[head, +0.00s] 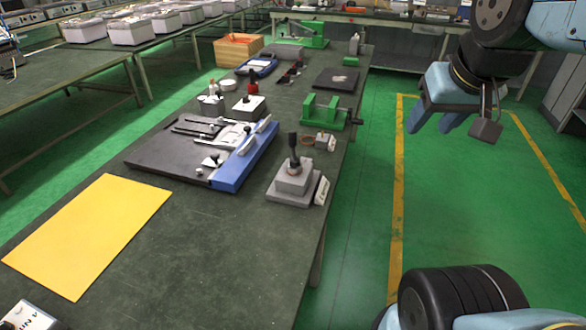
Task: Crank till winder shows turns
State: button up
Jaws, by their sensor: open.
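A green frame with a bar across it and a dark handle at its right end (325,111) stands near the right edge of the workbench; it may be the winder. A grey stepped block with an upright black handle (293,180) stands nearer, also by the right edge, with a small pale label plate beside it. I cannot tell which of the two is the winder, and no turn count is readable. My gripper (430,126) is open and empty. It hangs over the floor to the right of the bench, apart from both devices.
A black and blue fixture board (240,166) lies mid-bench. A yellow sheet (88,235) lies at the near left. Small bottles, a dark pad (337,80) and an orange bin (238,49) are farther back. Green floor right of the bench is clear.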

aim_at(294, 161)
jog(key=u, duration=1.5)
jog(key=k, duration=0.9)
jog(key=z, duration=0.7)
jog(key=i, duration=1)
jog(key=u, duration=0.15)
